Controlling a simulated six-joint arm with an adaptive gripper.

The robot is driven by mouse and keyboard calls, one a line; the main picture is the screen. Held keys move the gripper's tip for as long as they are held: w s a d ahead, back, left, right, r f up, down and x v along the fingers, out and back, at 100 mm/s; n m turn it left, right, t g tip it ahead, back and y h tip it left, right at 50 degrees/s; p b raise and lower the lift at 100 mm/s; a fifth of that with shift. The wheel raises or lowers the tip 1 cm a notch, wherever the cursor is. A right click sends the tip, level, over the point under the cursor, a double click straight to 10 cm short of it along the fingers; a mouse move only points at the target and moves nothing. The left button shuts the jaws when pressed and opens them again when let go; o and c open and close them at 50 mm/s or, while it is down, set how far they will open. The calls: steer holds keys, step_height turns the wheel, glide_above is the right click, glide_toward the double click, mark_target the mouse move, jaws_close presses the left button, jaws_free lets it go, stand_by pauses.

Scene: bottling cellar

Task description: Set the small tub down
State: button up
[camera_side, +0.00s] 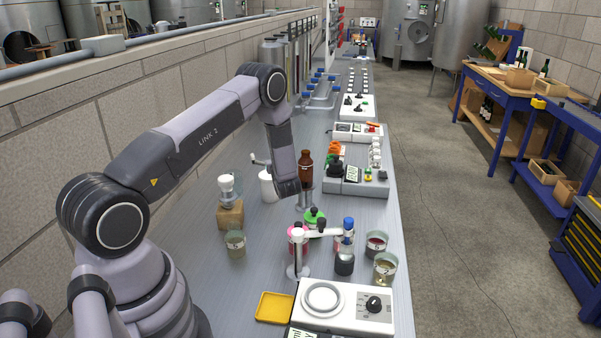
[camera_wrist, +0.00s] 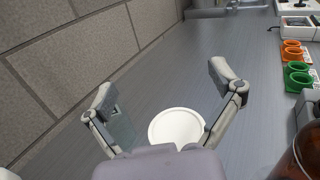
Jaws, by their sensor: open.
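The small tub (camera_side: 268,187) is white and stands upright on the grey bench in the side view, partly hidden by my wrist. In the wrist view the small tub (camera_wrist: 177,127) shows as a round white top, low in the picture between my fingers. Whether the left finger touches the tub cannot be told. In the side view my gripper is mostly hidden behind my wrist.
A brown bottle (camera_side: 306,168) stands close to the right of my wrist. A wooden block (camera_side: 230,216) bearing a glass vessel and a beaker (camera_side: 236,245) stand to the left and front. Green cups (camera_wrist: 297,75) lie farther right. The bench beyond the tub is clear.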

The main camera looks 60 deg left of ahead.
mark_target(270, 186)
steer(key=shift+m+t, duration=0.5)
step_height(270, 186, down, 9)
steer(key=shift+w+r, duration=0.1)
steer(key=shift+w, duration=0.05)
steer(key=shift+x, duration=1.15)
steer(key=shift+w+a, duration=0.15)
steer(key=shift+a, duration=0.15)
steer(key=c, duration=1)
steer(key=shift+c, duration=0.5)
